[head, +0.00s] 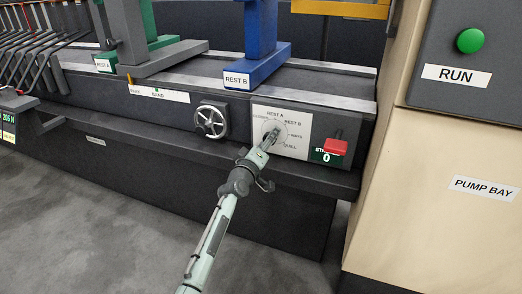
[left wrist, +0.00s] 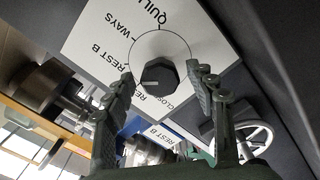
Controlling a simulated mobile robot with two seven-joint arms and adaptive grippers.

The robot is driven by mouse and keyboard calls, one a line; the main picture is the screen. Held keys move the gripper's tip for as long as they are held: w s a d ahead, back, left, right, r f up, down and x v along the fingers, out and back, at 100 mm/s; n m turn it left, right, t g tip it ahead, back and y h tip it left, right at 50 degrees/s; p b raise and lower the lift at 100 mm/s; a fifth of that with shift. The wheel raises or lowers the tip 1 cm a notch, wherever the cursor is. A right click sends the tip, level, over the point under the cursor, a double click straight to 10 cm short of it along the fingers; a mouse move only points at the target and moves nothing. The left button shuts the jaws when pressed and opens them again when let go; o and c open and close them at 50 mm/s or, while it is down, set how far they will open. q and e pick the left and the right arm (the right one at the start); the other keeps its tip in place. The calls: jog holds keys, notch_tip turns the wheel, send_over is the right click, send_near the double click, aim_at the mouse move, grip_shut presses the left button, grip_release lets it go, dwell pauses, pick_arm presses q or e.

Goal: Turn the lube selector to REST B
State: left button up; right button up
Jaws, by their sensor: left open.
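The lube selector is a dark, many-sided knob (left wrist: 160,72) with a white mark, on a white label plate (head: 298,115). The left wrist view shows the words QUILL, WAYS, REST B and CLOSED around it, with another label partly hidden. The mark faces left, on the side of REST B and the partly hidden label; I cannot tell exactly which tick it meets. My left gripper (left wrist: 160,78) is open, one finger on each side of the knob, with visible gaps. In the head view my left gripper (head: 269,141) covers most of the knob. My right gripper is not in view.
A red stop button (head: 335,146) sits right of the plate, and a handwheel (head: 211,120) to its left. A blue rest (head: 258,65) stands above. A ledge (head: 315,177) runs below. A beige pump bay cabinet (head: 440,200) with a green RUN button (head: 470,40) is at right.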

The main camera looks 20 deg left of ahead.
pick_arm(q)
jog(key=s, duration=1)
jog(key=shift+s+a, duration=0.2)
jog(key=s+d+f+m+g+h, duration=0.1)
jog(key=s+f+m+g, duration=0.25)
jog(key=s+f, duration=0.35)
jog(key=s+d+f+m+g, duration=0.1)
jog(key=s+f+m+g, duration=0.3)
jog(key=f, duration=0.6)
jog(key=s+a+f+m+g+y, duration=0.1)
jog(key=s+f+g, duration=0.1)
jog(key=s, duration=0.6)
jog(key=s+a+f+m+g+y, duration=0.1)
jog(key=s+a+f+m+g, duration=0.1)
jog(key=s+f, duration=0.3)
jog(key=s+a+f+m+g+y, duration=0.1)
jog(key=s+a+f+m+g, duration=0.1)
jog(key=s, duration=0.9)
notch_tip(320, 180, down, 2)
jog(key=shift+a+f+g, duration=0.25)
jog(key=shift+g, duration=0.5)
